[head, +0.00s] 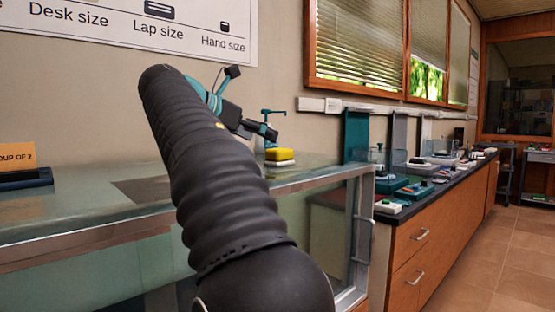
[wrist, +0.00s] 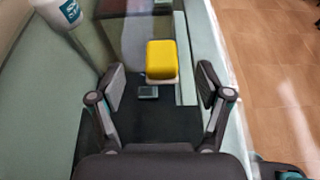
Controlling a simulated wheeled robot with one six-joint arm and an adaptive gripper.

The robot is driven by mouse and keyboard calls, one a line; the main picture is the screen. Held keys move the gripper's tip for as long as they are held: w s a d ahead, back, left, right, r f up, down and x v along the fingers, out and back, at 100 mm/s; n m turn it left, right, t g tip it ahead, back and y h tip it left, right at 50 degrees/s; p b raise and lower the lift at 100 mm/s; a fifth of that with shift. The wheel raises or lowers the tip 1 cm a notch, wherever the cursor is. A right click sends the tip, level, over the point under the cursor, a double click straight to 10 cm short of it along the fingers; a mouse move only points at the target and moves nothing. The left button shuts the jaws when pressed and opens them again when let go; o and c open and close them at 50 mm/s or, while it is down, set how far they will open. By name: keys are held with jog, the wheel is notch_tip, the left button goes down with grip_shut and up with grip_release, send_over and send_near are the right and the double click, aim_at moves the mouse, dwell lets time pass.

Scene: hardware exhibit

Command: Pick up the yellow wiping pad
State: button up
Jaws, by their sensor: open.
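The yellow wiping pad (head: 280,154) lies on a pale base on the glass-topped case, close to its right edge. In the wrist view the yellow pad (wrist: 161,58) is just beyond and between my fingertips. My gripper (wrist: 160,88) is open, with one finger on each side and a gap to the pad. In the head view my gripper (head: 258,131) shows above and a little left of the pad. Nothing is held. A small grey block (wrist: 148,92) shows between the fingers on a dark surface.
A pump bottle (head: 266,130) stands behind the pad; a white bottle (wrist: 58,12) shows at upper left in the wrist view. The glass case (head: 330,173) ends at a metal edge on the right. A long counter (head: 400,210) with several devices runs beyond it.

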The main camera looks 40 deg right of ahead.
aim_at(279, 149)
jog(key=x, duration=0.2)
jog(key=shift+d+f, duration=0.15)
jog(key=shift+d, duration=0.05)
jog(key=shift+f+b+x, duration=0.25)
jog(key=shift+b+x, duration=0.2)
jog(key=shift+x, duration=0.85)
jog(key=shift+f+b+x, duration=0.2)
jog(key=shift+b+x, duration=0.2)
jog(key=shift+x, duration=0.9)
jog(key=shift+a, duration=0.2)
jog(key=c, duration=1.1)
